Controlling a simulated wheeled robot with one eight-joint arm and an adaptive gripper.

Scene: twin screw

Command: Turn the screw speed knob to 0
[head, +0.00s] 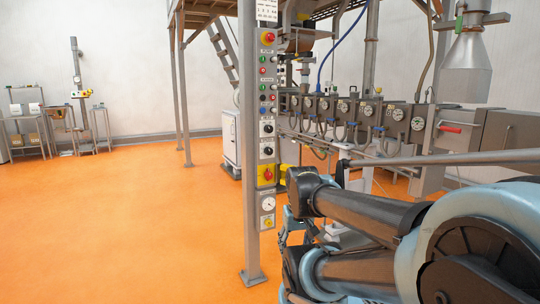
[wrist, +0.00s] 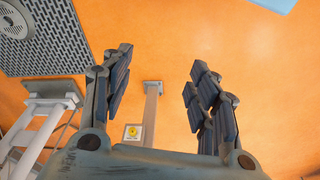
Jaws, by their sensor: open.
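The control panel is a tall grey post (head: 251,190) with a strip of buttons and dials in the head view. Two black knobs on white dials, an upper one (head: 267,128) and a lower one (head: 267,151), sit mid-height. Their labels are too small to read, so I cannot tell which is the screw speed knob. My gripper is open and empty in the wrist view (wrist: 160,62), its fingers spread over the floor. A small yellow control on a white plate (wrist: 133,132) shows beyond its palm, apart from the fingers. In the head view my arm partly hides the gripper, low beside the post.
A red-and-yellow switch (head: 267,174) and a round white gauge (head: 267,204) sit below the knobs. The extruder barrel (head: 350,112) with hoses runs right behind the post. A perforated grey box (wrist: 45,35) shows at the wrist view's upper left. Orange floor left of the post is clear.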

